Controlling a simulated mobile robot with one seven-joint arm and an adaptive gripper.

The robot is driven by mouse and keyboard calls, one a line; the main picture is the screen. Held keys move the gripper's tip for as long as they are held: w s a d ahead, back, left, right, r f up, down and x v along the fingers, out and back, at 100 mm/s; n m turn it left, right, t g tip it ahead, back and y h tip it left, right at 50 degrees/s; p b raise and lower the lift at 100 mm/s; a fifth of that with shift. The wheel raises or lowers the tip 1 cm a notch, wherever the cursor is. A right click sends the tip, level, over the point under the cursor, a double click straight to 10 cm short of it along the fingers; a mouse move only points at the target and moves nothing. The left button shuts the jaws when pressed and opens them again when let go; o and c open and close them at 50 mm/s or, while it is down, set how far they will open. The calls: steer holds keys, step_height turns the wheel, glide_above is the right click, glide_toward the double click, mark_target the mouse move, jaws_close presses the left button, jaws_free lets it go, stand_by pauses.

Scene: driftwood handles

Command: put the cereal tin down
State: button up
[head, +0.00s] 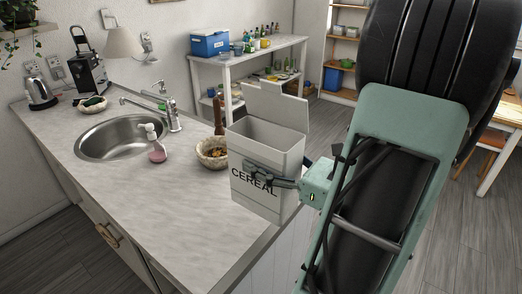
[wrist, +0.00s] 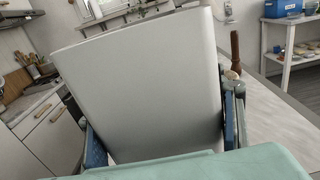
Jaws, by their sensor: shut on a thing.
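The cereal tin (head: 262,190) is a white box with a raised lid and the word CEREAL on its front. It appears upright at the right end of the counter (head: 180,215) in the head view. My gripper (head: 268,175) is shut on the tin, with a finger across its lettered face. In the wrist view the tin's plain side (wrist: 150,85) fills the middle, between the two fingers of my gripper (wrist: 165,140). The tin's base is near the counter's edge; I cannot tell whether it touches the counter.
A pink soap bottle (head: 156,150) stands beside the sink (head: 115,138). The front of the counter is clear. A white shelf (head: 228,72) with a blue box (head: 209,44) stands behind.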

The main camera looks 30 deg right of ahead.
mark_target(286, 170)
steer(key=s, duration=0.1)
steer(key=s+a+r+p, duration=0.1)
steer(key=s, duration=0.1)
steer(key=s+r, duration=0.1)
steer(key=shift+s+a, duration=0.15)
steer(key=shift+s, duration=0.15)
steer(key=shift+s+a+r+b, duration=0.1)
steer(key=shift+s+r+b, duration=0.2)
steer(key=shift+b, duration=0.5)
steer(key=shift+s+a+r+b, duration=0.1)
steer(key=shift+s+b, duration=0.3)
steer(key=shift+b, duration=0.35)
steer(key=shift+s+a+r+b, duration=0.1)
steer(key=shift+s+b, duration=0.1)
steer(key=shift+b, duration=0.1)
